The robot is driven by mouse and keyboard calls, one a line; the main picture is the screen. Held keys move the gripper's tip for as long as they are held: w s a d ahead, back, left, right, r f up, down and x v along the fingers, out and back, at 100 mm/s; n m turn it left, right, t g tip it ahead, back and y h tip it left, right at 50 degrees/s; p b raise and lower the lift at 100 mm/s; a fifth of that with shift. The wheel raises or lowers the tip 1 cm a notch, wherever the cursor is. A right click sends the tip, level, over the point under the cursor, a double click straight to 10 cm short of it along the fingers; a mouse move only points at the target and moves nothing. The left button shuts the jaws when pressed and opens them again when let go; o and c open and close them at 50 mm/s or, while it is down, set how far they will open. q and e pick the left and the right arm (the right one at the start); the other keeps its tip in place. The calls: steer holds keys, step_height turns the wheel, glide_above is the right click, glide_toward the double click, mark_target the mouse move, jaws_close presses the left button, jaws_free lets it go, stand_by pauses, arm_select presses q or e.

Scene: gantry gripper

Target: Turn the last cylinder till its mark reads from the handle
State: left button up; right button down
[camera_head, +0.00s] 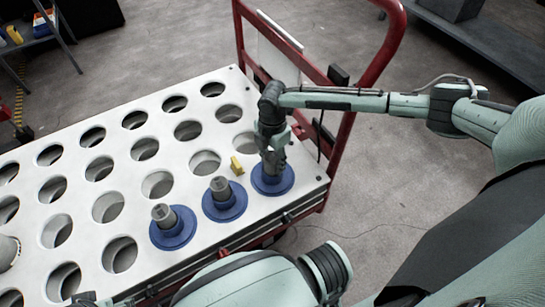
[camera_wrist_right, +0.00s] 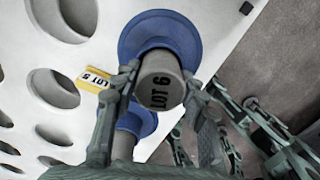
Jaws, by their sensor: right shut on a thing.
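The last cylinder stands in its blue flange (camera_head: 272,181) at the right end of the near row. My right gripper (camera_head: 272,155) is shut on its grey upper part. In the right wrist view, fingers of the right gripper (camera_wrist_right: 165,100) flank the grey cylinder (camera_wrist_right: 159,66). The red handle (camera_head: 388,45) rises beyond the cart's right end.
Two more grey cylinders in blue flanges (camera_head: 222,201) (camera_head: 172,229) stand to the left in the near row. A yellow tag (camera_head: 237,165) lies close by on the white perforated plate (camera_head: 205,110); it reads "LOT 5" in the wrist view. Many holes are empty.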

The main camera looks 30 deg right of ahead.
steer(key=shift+n, duration=0.3)
steer(key=shift+n, duration=1.4)
steer(key=n, duration=0.2)
steer(key=shift+w+n, duration=0.1)
steer(key=shift+n, duration=0.2)
steer(key=shift+n, duration=0.3)
steer(key=shift+n, duration=1.4)
